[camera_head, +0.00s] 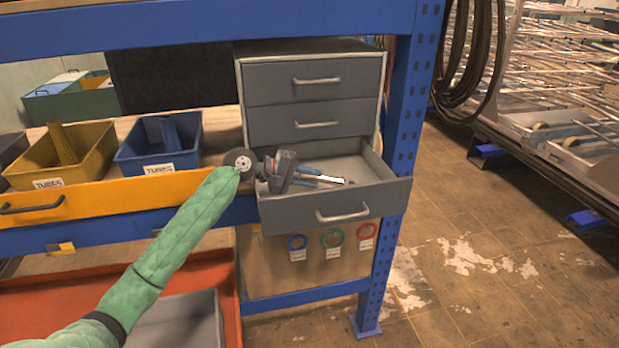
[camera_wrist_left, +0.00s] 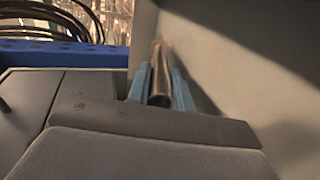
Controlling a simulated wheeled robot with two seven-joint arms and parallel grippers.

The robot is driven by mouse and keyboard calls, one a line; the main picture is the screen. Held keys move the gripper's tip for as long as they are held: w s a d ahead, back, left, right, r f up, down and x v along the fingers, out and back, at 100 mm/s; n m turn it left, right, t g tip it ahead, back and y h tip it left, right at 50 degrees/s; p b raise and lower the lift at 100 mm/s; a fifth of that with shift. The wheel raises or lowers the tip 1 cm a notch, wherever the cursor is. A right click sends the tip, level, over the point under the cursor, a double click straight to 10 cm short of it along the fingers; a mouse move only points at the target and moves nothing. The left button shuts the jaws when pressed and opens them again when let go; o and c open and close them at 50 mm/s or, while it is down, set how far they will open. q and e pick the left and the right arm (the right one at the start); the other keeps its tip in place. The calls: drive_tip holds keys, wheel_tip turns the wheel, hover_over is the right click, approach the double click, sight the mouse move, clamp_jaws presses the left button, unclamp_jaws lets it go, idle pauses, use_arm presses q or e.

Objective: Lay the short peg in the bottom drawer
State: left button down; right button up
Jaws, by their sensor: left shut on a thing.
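The bottom drawer (camera_head: 315,214) of the grey drawer unit is pulled open. My left gripper (camera_head: 318,177) reaches in from the left over the open drawer, its blue fingers pointing right. It is shut on the short peg (camera_head: 336,181), whose pale end sticks out past the fingertips. In the left wrist view the peg (camera_wrist_left: 158,78) shows as a shiny brownish cylinder between the two blue fingers. Part of the peg is hidden by the fingers. I cannot tell whether the peg touches the drawer floor. My right gripper is not in view.
The two upper drawers (camera_head: 316,100) are closed. A yellow bin (camera_head: 88,153) and a blue bin (camera_head: 188,158) stand on the shelf to the left. A blue post (camera_head: 408,120) rises close by the drawer's right. Hoops hang below the drawer.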

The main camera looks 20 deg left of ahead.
use_arm(q)
drive_tip(key=c, duration=1.2)
unclamp_jaws()
drive_tip(key=shift+o, duration=0.2)
drive_tip(key=shift+s+a, duration=0.15)
drive_tip(key=shift+a, duration=0.15)
drive_tip(key=shift+b+v, duration=0.9)
drive_tip(key=shift+v, duration=0.25)
drive_tip(key=b+v, duration=0.1)
drive_tip(key=v, duration=0.2)
drive_tip(key=shift+b+v, duration=0.4)
drive_tip(key=shift+v, duration=0.55)
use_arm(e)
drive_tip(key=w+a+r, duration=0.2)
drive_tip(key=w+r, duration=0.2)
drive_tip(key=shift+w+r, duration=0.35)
use_arm(q)
drive_tip(key=shift+r, duration=0.1)
